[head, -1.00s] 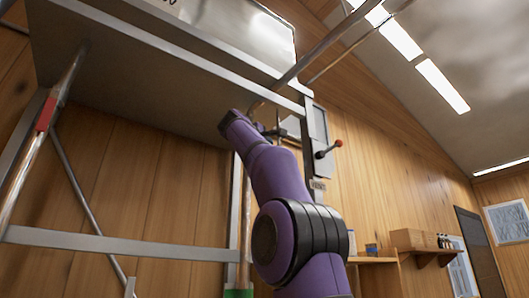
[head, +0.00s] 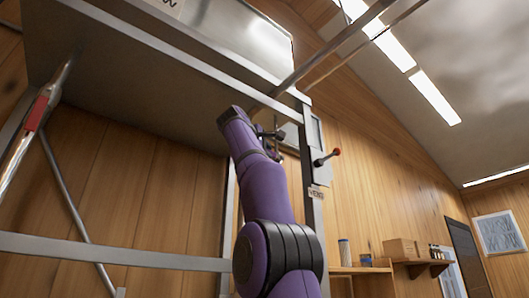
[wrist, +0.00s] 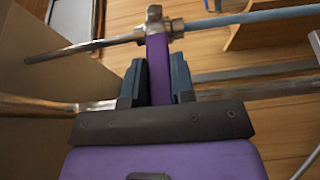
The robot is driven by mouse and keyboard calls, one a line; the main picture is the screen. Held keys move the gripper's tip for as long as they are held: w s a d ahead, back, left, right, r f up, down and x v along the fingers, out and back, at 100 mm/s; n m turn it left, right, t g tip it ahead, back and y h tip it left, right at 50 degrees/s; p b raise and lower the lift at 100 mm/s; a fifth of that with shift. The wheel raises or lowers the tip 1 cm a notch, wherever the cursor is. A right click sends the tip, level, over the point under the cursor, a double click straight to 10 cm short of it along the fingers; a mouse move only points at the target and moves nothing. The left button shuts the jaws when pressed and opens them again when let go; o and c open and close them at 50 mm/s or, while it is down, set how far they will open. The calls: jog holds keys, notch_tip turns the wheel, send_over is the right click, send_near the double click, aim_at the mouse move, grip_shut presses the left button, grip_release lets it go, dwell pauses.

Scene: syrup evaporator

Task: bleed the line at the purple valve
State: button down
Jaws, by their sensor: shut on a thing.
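In the wrist view, a purple lever (wrist: 157,62) hangs from a metal valve body (wrist: 154,17) on a thin pipe. My gripper (wrist: 157,82) has its two blue-grey fingers on either side of the lever, shut on it. The lever's lower end is hidden between the fingers and the dark gripper base. In the head view, my gripper (head: 272,142) is small and dark, below the pan's right end. I cannot make out the purple lever there, as my purple arm covers much of that area.
A large metal pan (head: 140,75) hangs over the left side. A red-knobbed lever (head: 328,157) sits on the post to the right, above a small label (head: 316,194). Long pipes (head: 335,45) run above my gripper. A wall shelf (head: 422,263) holds a box and jars.

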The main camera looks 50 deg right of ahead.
jog(key=c, duration=1)
grip_release()
jog(key=shift+o, duration=0.2)
jog(key=s+a, duration=0.1)
jog(key=a, duration=0.9)
jog(key=shift+s+a, duration=0.3)
jog(key=shift+s, duration=0.1)
